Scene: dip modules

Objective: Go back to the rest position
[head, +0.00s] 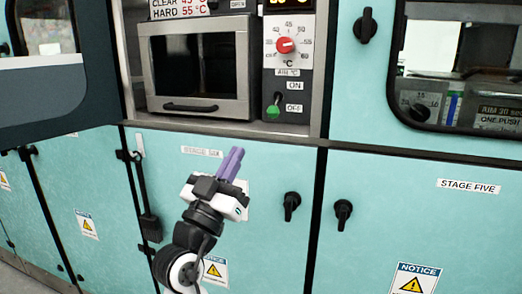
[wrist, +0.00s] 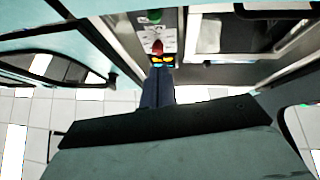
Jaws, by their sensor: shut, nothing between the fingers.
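My gripper (head: 233,163) is in the lower middle of the head view, with its purple fingers together and nothing between them. It points up and is in front of the turquoise panel labelled stage six (head: 202,151), below the small oven (head: 195,70). The oven has a dark window and a handle along its lower edge, and its door looks shut. The wrist view is tilted and partly filled by a large dark-edged panel (wrist: 165,125), which I cannot identify for sure.
Right of the oven are a red temperature dial (head: 286,45) and a green-tipped on/off switch (head: 273,112). A dark-framed door (head: 60,100) stands open at the left. Black latches (head: 291,205) stick out of the lower doors. A windowed unit (head: 455,75) is at the right.

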